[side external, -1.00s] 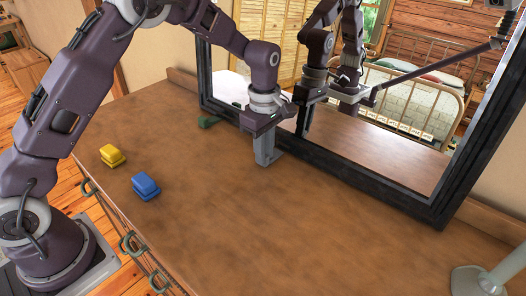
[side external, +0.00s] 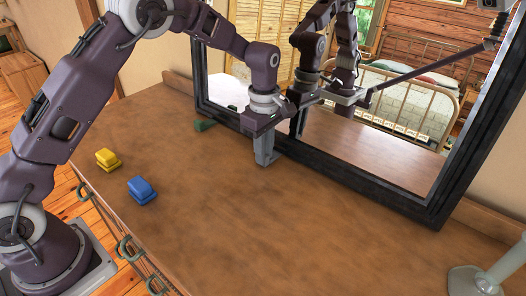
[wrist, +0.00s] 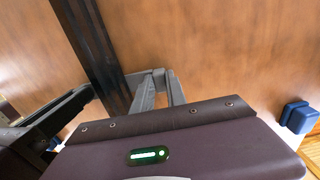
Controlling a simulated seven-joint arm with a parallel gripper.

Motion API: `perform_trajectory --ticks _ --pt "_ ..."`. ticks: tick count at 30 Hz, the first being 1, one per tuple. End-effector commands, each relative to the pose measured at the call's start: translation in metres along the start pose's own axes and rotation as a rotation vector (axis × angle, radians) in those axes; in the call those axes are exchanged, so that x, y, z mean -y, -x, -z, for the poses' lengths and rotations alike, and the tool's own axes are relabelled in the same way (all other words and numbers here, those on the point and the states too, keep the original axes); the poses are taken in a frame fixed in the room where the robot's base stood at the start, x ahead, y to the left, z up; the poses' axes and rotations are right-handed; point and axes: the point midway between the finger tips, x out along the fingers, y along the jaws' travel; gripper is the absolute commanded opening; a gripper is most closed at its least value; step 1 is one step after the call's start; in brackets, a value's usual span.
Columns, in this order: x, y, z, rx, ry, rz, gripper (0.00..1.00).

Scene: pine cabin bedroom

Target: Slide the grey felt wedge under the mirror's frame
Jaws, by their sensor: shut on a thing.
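My gripper (side external: 265,161) points down at the tabletop, close in front of the lower rail of the mirror's frame (side external: 352,184). Its fingers are shut on the grey felt wedge (wrist: 159,76), of which only a little shows between the grey fingertips (wrist: 160,88) in the wrist view. The wedge is low, at the foot of the dark frame (wrist: 92,48). Fingers and wedge are alike in colour, so I cannot tell whether any of it is under the frame. The mirror (side external: 375,140) stands upright on the wooden top.
A yellow block (side external: 108,160) and a blue block (side external: 142,190) sit near the front left edge. A pale lamp-like stand (side external: 478,280) is at the right corner. The middle of the top (side external: 290,220) is clear.

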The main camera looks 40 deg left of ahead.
Motion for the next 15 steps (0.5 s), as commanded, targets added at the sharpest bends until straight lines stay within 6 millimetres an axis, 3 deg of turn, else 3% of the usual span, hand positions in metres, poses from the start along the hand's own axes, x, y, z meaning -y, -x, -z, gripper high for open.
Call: perform_trajectory --ticks 1,4,12,15 --pt "-0.0013 0.0008 -0.0001 0.000 0.000 -0.004 0.23" --pt "-0.0011 0.0008 -0.0001 0.000 0.000 -0.004 0.43" --pt "-0.0007 0.0008 -0.0001 0.001 0.000 -0.003 0.43" --pt "-0.0010 0.0102 -0.0003 0.000 0.000 -0.004 0.43"
